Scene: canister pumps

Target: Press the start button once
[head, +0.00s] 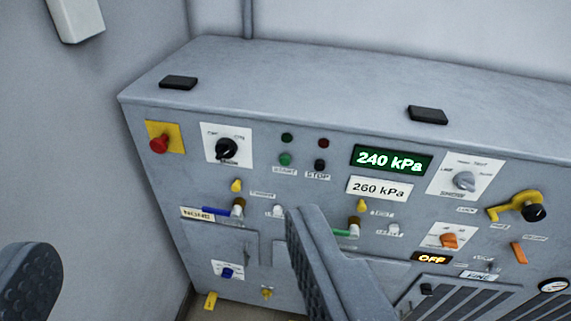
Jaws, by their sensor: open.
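The start button (285,159) is a small green button on the upper front of a grey control cabinet, just above its START label. A black stop button (319,165) sits to its right with a STOP label. A dark green lamp (287,138) and a dark red lamp (323,143) are above them. My gripper (175,265) is open and empty, one finger at the lower left edge and the other at lower centre. The fingers appear below the start button in the picture, apart from it. The right finger hides part of the lower panel.
The grey cabinet (330,75) stands against a wall. Its front carries a red knob on a yellow plate (159,144), a black rotary switch (227,148), a green 240 kPa display (390,160), a 260 kPa label (378,189) and a yellow lever (517,205). Two black blocks lie on top.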

